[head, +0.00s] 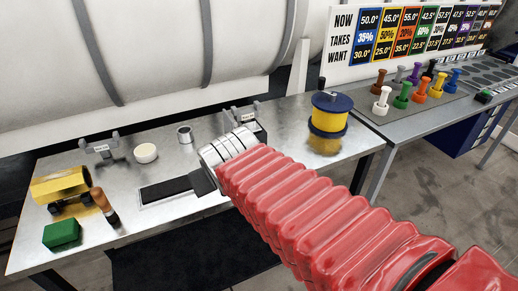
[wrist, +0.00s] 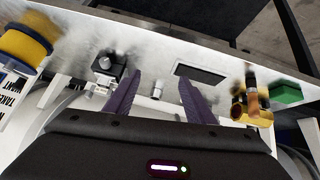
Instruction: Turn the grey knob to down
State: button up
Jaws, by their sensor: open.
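A small grey knob (wrist: 104,63) sits on a black box (wrist: 118,70) in the wrist view, left of my left finger. Which way the knob points is too blurred to tell. In the head view, part of that box (head: 261,131) seems to show behind my wrist, with the knob hidden. My gripper (wrist: 160,80) is open, its two dark purple fingers apart with nothing held between them. It is above the metal bench, beside the box and apart from the knob. In the head view my red sleeve and white wrist cover much of this area.
On the bench (head: 300,125) stand a yellow spool with blue ends (head: 328,115), a metal cup (head: 184,134), a white round piece (head: 145,153), a green block (head: 62,234) and a brown-handled tool (head: 103,207). A large white tank (head: 150,60) rises behind. Colored pegs (head: 420,91) stand at the right.

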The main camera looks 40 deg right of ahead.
jog(key=w+d+f+m+t+h, duration=0.1)
jog(key=w+d, duration=0.2)
jog(key=d, duration=0.5)
jog(key=w+d+f+m+t+h, duration=0.1)
jog(key=w+d+h, duration=0.15)
jog(key=d, duration=0.65)
jog(key=d+f+t+y, duration=0.1)
jog(key=d+f, duration=0.1)
jog(key=d+f+t+y, duration=0.1)
jog(key=d+f, duration=0.1)
jog(key=d, duration=0.1)
jog(key=s+d+f+t+y, duration=0.1)
jog(key=d+f, duration=0.1)
jog(key=f, duration=0.1)
jog(key=shift+s+d+y, duration=0.1)
jog(key=shift+d+y, duration=0.05)
jog(key=shift+y, duration=0.1)
jog(key=shift+s+f+t+y, duration=0.4)
jog(key=shift+s+f+t, duration=0.05)
jog(key=shift+s+t, duration=0.05)
jog(key=x, duration=1.4)
jog(key=shift+c, duration=0.7)
